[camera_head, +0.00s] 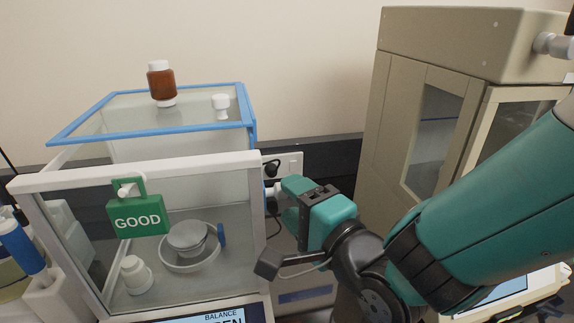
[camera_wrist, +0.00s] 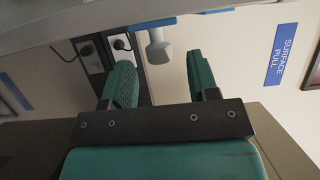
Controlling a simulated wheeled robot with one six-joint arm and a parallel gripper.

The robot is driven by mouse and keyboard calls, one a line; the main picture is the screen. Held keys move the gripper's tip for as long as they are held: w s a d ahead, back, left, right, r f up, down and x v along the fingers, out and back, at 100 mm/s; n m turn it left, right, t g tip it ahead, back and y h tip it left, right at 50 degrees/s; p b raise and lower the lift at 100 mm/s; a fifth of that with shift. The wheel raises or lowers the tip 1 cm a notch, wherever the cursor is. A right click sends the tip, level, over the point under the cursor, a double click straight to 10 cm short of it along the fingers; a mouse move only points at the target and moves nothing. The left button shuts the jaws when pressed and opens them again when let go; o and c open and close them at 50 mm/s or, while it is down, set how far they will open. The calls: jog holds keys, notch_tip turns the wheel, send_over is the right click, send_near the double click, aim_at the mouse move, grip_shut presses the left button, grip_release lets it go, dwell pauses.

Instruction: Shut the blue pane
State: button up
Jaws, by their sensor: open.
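The glass balance case has a blue-edged pane (camera_head: 178,129) on top, with a white knob (camera_head: 222,106) on it. A blue upright edge (camera_head: 252,119) shows at the case's back right corner. I cannot tell whether it belongs to the top pane or a side pane. My gripper (camera_head: 278,190) is at the right side of the case, beside the white front frame. In the wrist view my gripper (camera_wrist: 160,78) is open and empty, with a pale knob (camera_wrist: 158,46) just beyond and between its fingers. Contact with the knob is not visible.
A brown bottle (camera_head: 161,84) stands on the case top. A green GOOD tag (camera_head: 138,215) hangs at the front. A dish (camera_head: 190,245) and white jar (camera_head: 136,275) are inside. A beige cabinet (camera_head: 400,120) stands right; a wall socket (camera_head: 285,165) is behind.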

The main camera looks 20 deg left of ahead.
aim_at(282, 192)
jog(key=shift+p+x, duration=0.45)
jog(key=shift+x, duration=1.5)
jog(key=shift+d+f, duration=0.1)
grip_shut()
